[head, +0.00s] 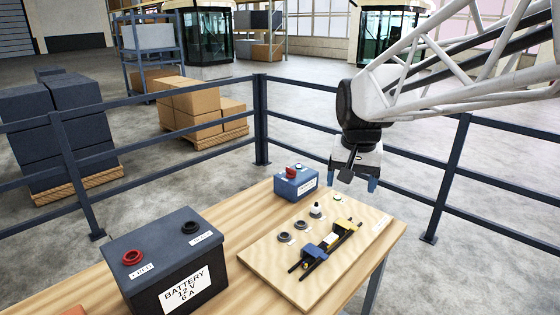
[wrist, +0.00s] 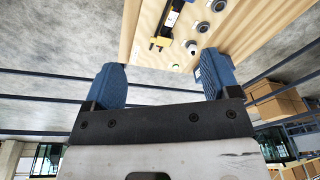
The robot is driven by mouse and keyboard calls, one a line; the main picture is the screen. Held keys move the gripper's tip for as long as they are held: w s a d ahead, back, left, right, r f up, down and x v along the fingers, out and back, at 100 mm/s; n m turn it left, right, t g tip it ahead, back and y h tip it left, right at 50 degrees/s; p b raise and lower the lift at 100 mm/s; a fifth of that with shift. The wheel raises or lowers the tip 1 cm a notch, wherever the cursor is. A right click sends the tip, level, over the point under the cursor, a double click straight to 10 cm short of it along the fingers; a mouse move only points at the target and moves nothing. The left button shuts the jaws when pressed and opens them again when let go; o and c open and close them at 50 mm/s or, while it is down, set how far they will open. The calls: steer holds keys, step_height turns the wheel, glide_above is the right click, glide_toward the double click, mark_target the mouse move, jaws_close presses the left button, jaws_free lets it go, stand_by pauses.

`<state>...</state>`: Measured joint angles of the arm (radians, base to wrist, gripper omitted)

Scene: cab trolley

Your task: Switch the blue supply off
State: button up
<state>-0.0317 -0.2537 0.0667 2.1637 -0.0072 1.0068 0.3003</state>
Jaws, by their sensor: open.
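The blue supply (head: 296,184) is a small blue box with a white label on its front, standing at the far end of the wooden table in the head view. My gripper (head: 354,183) hangs to the right of the supply, above the far end of the board and apart from everything. In the wrist view its two blue fingers (wrist: 160,62) are spread wide and empty.
The plywood board (head: 262,252) carries round sockets, a white-topped part (head: 316,210) and a black-and-yellow device (head: 325,245). A large dark battery (head: 160,262) with red and black terminals stands at the left. Blue railings (head: 262,120) run behind the table.

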steer(key=w+a+m, duration=0.2)
steer(key=w, duration=1.1)
steer(key=m+g, duration=0.2)
steer(key=m, duration=0.2)
glide_toward(291, 172)
steer(key=shift+w+f, duration=0.35)
steer(key=shift+f, duration=0.1)
steer(key=shift+f, duration=3.85)
steer(key=c, duration=0.9)
